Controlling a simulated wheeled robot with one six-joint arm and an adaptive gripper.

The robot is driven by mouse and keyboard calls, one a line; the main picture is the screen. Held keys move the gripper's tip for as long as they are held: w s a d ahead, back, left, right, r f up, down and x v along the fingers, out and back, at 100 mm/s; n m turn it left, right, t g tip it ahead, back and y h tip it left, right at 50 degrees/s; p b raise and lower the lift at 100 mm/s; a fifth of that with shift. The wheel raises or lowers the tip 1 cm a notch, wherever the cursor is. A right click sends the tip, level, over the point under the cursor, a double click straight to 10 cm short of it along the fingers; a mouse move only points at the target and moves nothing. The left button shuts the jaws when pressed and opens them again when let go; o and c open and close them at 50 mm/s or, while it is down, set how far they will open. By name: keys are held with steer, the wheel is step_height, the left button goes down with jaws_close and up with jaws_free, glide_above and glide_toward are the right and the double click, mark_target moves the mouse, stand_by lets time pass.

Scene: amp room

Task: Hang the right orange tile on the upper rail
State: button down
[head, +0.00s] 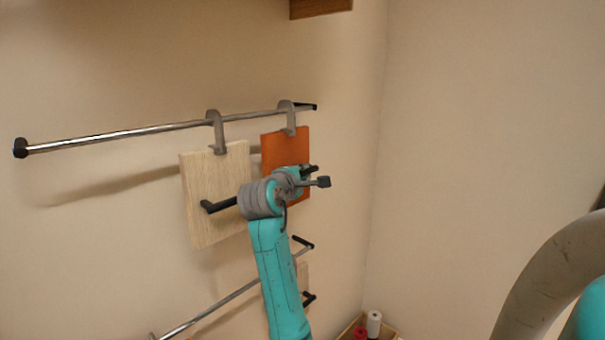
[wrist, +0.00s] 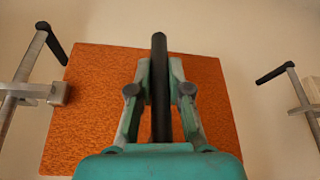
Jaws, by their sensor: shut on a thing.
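The orange tile (head: 286,146) is at the right end of the upper rail (head: 120,135), face towards me. Its grey hook (head: 288,117) is at the rail and appears to be over it; whether it bears the weight cannot be told. My gripper (head: 303,177) is in front of the tile and hides its lower part. In the wrist view the orange tile (wrist: 85,120) fills the middle. There my gripper (wrist: 161,75) is shut on the tile's black handle (wrist: 160,115). The grey hook also shows at the tile's left edge in the wrist view (wrist: 57,94).
A pale wooden tile (head: 196,175) with a black handle hangs left of the orange one, close to my arm. The lower rail (head: 210,308) is below, with another tile (head: 302,275) partly hidden. A wooden shelf (head: 320,7) is above. A box with spools (head: 374,323) is below right.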

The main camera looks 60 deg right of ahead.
steer(key=c, duration=1)
jaws_free()
steer(key=shift+a, duration=0.15)
steer(key=a, duration=0.4)
steer(key=s+a, duration=0.1)
steer(key=a, duration=0.2)
steer(key=a+r, duration=0.1)
steer(key=a, duration=0.3)
steer(key=shift+s+a+r, duration=0.1)
steer(key=shift+s+a, duration=0.2)
steer(key=shift+s, duration=0.1)
